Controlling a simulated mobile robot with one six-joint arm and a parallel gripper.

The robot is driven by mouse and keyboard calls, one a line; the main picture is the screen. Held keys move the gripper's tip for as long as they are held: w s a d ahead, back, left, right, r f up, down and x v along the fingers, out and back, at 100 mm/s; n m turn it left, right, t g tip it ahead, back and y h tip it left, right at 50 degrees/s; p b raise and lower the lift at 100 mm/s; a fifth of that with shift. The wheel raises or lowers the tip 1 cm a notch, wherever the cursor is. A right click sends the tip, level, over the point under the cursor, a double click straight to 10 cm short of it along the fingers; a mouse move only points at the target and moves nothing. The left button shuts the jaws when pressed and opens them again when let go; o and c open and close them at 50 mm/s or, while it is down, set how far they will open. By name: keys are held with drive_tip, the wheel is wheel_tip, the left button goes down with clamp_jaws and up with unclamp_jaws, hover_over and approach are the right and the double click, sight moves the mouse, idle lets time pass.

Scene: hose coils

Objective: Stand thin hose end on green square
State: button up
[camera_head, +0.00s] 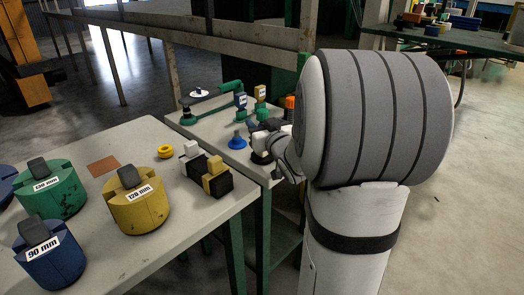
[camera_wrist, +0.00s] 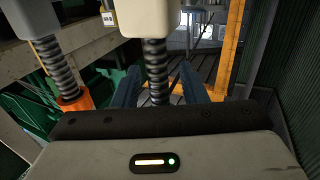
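In the wrist view, a ribbed dark hose (camera_wrist: 156,72) hangs below a beige block and passes down between the two fingers of my gripper (camera_wrist: 164,88). The fingers are apart, with gaps showing on both sides of the hose. A second ribbed hose (camera_wrist: 58,66) at the left runs into an orange collar (camera_wrist: 76,101). I cannot tell which hose is the thin one. In the head view, my arm covers most of the right middle, and my gripper's fingers are hidden behind it. I cannot make out a green square in either view.
The near table (camera_head: 116,265) bears blue (camera_head: 52,262), green (camera_head: 52,196) and yellow (camera_head: 139,208) labelled cylinders, a reddish-brown square (camera_head: 103,166), a yellow ring (camera_head: 165,152) and a black block (camera_head: 207,178). A farther table holds a green handled piece (camera_head: 213,99) and a blue knob (camera_head: 237,142).

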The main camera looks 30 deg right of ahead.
clamp_jaws()
idle(0.3)
idle(1.1)
